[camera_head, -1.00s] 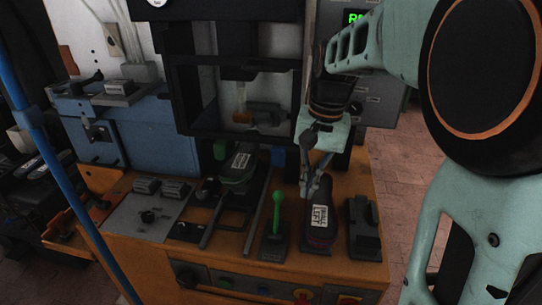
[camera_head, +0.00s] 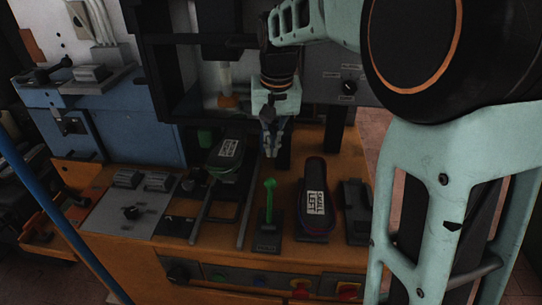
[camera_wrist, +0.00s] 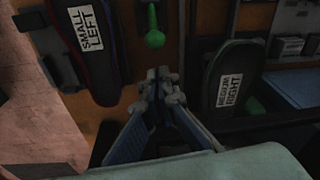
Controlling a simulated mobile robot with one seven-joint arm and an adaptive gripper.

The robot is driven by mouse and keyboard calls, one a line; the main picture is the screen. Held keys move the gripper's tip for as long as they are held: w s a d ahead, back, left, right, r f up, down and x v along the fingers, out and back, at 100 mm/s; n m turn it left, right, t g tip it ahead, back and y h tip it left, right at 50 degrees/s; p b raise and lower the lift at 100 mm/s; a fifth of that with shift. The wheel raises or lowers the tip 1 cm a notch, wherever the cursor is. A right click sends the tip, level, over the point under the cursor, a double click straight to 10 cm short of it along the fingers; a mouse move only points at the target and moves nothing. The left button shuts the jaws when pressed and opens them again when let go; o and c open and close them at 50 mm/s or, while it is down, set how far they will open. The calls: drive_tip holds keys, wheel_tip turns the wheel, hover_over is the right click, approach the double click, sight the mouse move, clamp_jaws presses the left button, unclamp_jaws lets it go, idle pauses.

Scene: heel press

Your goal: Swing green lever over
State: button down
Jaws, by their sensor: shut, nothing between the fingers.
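The green lever (camera_head: 269,203) stands upright on a dark base plate on the orange bench, with a round knob on top. In the wrist view its green knob (camera_wrist: 154,38) shows at the top, beyond the fingertips. My gripper (camera_head: 271,152) is shut and empty. It is above and behind the lever, apart from it, pointing down. In the wrist view my gripper's fingers (camera_wrist: 160,88) come together at the middle.
A shoe form labelled SMALL LEFT (camera_head: 316,200) stands right of the lever. The black press frame (camera_head: 155,85) rises behind. Knobs line the front panel (camera_head: 220,278).

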wheel_tip(320, 180, down, 9)
drive_tip(key=w, duration=0.1)
drive_tip(key=shift+a, duration=0.2)
drive_tip(key=shift+w+r, duration=0.1)
idle(0.4)
